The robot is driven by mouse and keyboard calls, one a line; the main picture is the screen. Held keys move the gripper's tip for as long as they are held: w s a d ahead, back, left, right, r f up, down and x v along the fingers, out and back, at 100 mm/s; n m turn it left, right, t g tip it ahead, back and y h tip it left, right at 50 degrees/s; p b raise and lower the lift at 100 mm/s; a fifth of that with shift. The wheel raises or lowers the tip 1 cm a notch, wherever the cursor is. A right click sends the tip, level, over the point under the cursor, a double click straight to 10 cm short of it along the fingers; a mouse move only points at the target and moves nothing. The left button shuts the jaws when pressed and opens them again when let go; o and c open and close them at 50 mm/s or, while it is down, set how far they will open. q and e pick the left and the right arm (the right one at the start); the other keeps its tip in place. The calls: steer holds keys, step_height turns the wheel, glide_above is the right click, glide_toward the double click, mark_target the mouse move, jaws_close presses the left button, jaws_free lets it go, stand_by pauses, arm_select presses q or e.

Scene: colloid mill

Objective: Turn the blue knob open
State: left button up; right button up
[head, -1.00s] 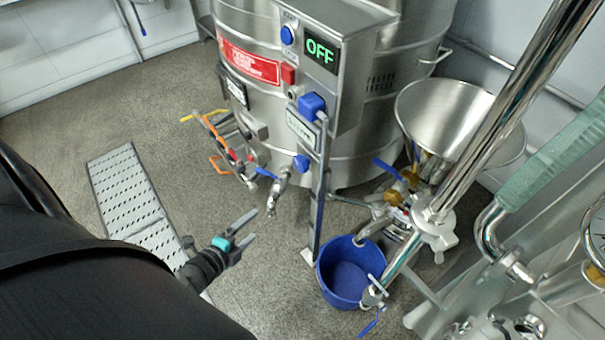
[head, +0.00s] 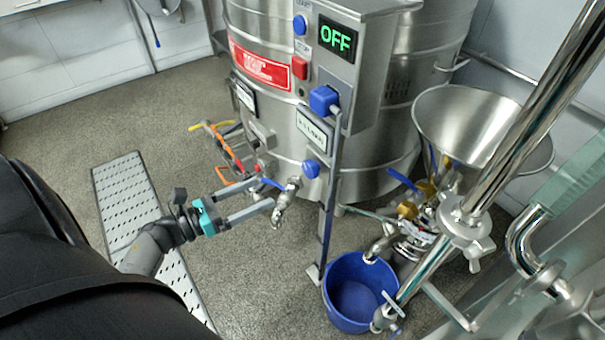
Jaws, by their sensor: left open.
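A steel tap (head: 285,203) with a blue lever handle (head: 271,184) sticks out low on the front of the large steel tank (head: 265,115). A round blue knob (head: 312,168) sits just right of the tap and above it. My left gripper (head: 268,193) comes in from the left, open, with its two fingers pointing right. Its tips are at the tap's left side, close to the blue lever. I cannot tell whether they touch it. Nothing shows between the fingers. My right gripper is out of view.
A blue bucket (head: 335,310) stands on the floor under piping. A steel funnel (head: 470,125) is at the right. A grey perforated plate (head: 125,190) lies on open floor at the left.

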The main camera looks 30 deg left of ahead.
arm_select(q)
steer(key=b, duration=0.1)
glide_toward(307, 172)
steer(key=x, duration=0.4)
steer(key=shift+w+r, duration=0.1)
steer(key=shift+w, duration=0.05)
steer(key=x, duration=0.2)
steer(key=shift+w+d+b, duration=0.2)
steer(key=shift+w+b, duration=0.1)
steer(key=shift+w, duration=0.05)
steer(key=shift+x, duration=0.9)
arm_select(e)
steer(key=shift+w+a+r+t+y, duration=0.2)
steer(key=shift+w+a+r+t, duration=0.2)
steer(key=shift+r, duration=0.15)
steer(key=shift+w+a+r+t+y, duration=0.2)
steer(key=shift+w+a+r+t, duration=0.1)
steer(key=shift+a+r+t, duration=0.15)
arm_select(q)
steer(key=shift+c, duration=0.2)
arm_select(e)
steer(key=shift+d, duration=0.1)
arm_select(q)
steer(key=c, duration=1.3)
steer(key=shift+c, duration=0.2)
